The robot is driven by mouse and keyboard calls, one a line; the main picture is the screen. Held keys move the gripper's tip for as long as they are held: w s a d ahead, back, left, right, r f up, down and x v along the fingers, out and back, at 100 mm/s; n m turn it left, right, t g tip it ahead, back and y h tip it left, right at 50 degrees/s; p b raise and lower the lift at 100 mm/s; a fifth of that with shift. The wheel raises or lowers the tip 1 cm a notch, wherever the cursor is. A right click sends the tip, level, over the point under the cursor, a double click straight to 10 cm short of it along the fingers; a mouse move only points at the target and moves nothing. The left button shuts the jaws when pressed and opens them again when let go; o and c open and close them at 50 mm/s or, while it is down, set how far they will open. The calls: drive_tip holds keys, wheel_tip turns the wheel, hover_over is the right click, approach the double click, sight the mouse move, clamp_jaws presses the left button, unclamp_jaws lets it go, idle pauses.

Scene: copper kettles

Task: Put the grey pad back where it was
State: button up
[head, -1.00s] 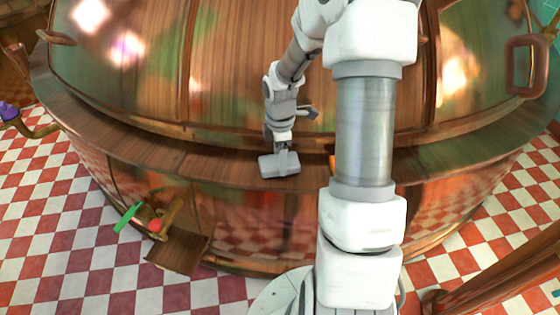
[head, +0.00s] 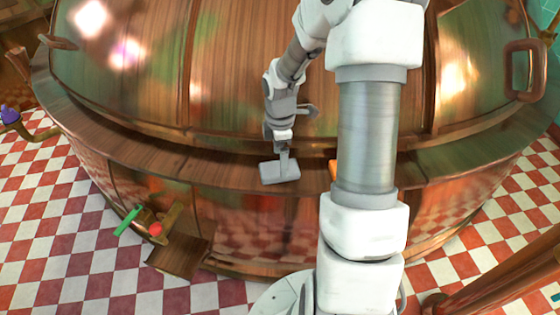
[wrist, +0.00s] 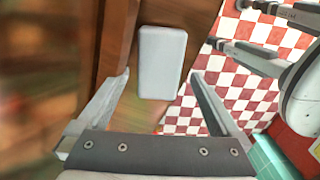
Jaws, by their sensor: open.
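The grey pad (head: 280,173) lies flat on the wooden ledge (head: 225,171) that runs round the big copper kettle, near the ledge's outer edge. It also shows whole in the wrist view (wrist: 162,62), beyond and between my fingertips. My gripper (head: 284,165) points down over the pad in the head view. In the wrist view my gripper (wrist: 160,82) is open, one finger at each side, with nothing held between them. The head view does not show clearly whether a fingertip still touches the pad.
A small orange thing (head: 333,167) sits on the ledge to the right, partly hidden by my arm. The copper dome (head: 230,70) rises close behind. A green piece (head: 127,221) and a red ball (head: 155,229) are low at the left, near a wooden flap (head: 178,258).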

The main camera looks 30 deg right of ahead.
wheel_tip(320, 180, up, 9)
drive_tip(key=p, duration=0.2)
drive_tip(key=shift+r, duration=0.15)
idle(0.3)
